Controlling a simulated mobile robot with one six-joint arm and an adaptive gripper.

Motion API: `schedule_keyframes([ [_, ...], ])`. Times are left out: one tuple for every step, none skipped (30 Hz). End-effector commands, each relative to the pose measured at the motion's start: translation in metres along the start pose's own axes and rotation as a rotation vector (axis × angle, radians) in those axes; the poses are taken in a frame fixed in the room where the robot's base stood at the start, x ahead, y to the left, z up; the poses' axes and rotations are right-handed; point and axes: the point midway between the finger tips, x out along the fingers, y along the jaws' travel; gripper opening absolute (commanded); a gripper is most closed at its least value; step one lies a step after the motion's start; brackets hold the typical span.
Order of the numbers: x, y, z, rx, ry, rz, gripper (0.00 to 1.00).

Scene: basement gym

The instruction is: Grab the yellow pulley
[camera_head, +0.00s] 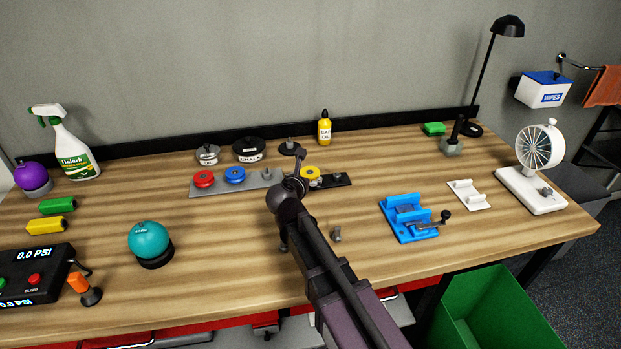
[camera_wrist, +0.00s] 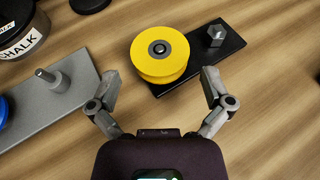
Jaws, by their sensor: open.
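The yellow pulley (camera_wrist: 159,55) sits on a small black plate (camera_wrist: 206,53) in the wrist view, with a grey hub at its centre. A grey bolt or nut (camera_wrist: 215,35) stands on the same plate to its right. In the head view the pulley (camera_head: 310,172) is partly hidden behind my arm. My gripper (camera_wrist: 158,92) is open and empty in the wrist view. Its two fingers are spread, with the pulley just ahead of and between them, apart from both. In the head view the gripper (camera_head: 292,185) is mostly hidden by its own wrist.
A grey plate (camera_head: 212,189) beside the black one holds a red pulley (camera_head: 204,179), a blue pulley (camera_head: 235,175) and a bare post. Chalk containers (camera_head: 249,150) and a yellow bottle (camera_head: 324,129) stand behind. A blue fixture (camera_head: 402,216) lies to the right. The front middle is mostly clear.

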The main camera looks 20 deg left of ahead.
Motion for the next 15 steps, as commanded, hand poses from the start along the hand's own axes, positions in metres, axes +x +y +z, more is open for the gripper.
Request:
schedule_keyframes([
  [0.009,0.001,-0.004,0.001,0.0,-0.001,1.0],
  [0.012,0.001,-0.003,0.001,0.0,-0.001,1.0],
  [0.017,0.001,-0.002,0.001,0.0,-0.001,1.0],
  [0.019,0.001,-0.002,0.001,-0.001,0.0,1.0],
  [0.022,0.001,-0.002,0.0,-0.001,0.0,1.0],
  [0.024,0.001,-0.002,0.0,-0.001,0.0,1.0],
  [0.025,0.0,-0.001,0.0,-0.001,0.0,1.0],
  [0.026,0.0,-0.001,-0.001,-0.001,0.0,1.0],
  [0.026,0.0,-0.001,-0.001,-0.001,0.0,1.0],
  [0.027,0.0,-0.001,-0.001,-0.001,0.0,1.0],
  [0.026,0.0,-0.001,-0.001,-0.001,0.001,1.0],
  [0.026,0.0,-0.001,-0.001,-0.001,0.001,1.0],
  [0.026,0.0,-0.001,-0.001,-0.001,0.001,1.0],
  [0.026,0.0,-0.001,-0.001,-0.001,0.001,1.0],
  [0.026,0.0,-0.001,-0.001,-0.001,0.001,1.0],
])
